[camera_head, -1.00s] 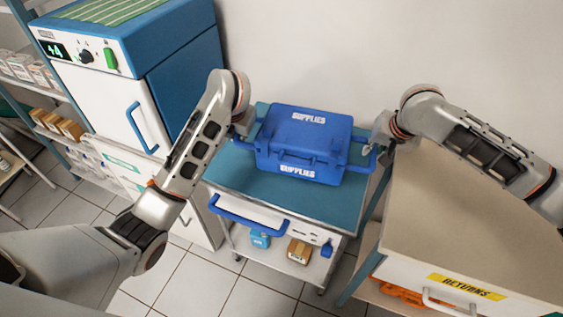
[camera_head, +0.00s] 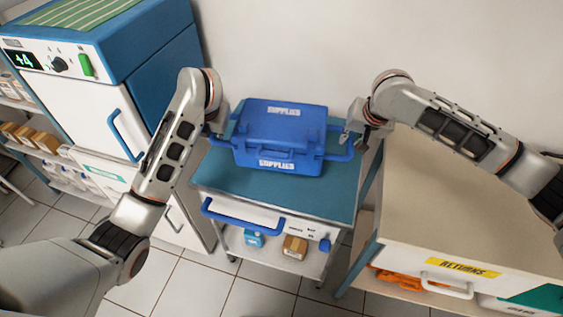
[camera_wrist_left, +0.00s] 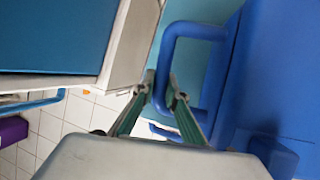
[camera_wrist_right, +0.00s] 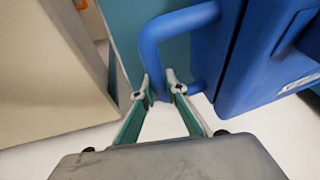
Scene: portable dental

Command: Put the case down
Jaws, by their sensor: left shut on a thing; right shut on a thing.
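The blue case (camera_head: 281,135) labelled "SUPPLIES" is closed and upright over the back part of the teal-topped cart (camera_head: 225,180). I cannot tell whether its underside touches the cart top. My left gripper (camera_head: 218,128) is shut on the case's left side handle, which also shows as a blue bar in the left wrist view (camera_wrist_left: 184,30). My right gripper (camera_head: 352,138) is shut on the right side handle, seen in the right wrist view (camera_wrist_right: 180,22). The fingertips partly hide behind or beside the handles.
A white and blue cabinet (camera_head: 75,95) stands left of the cart. A beige-topped unit marked "RETURNS" (camera_head: 440,200) stands close on the right. The wall is right behind. The front of the cart top is bare. A blue handle (camera_head: 240,219) runs along the cart's front.

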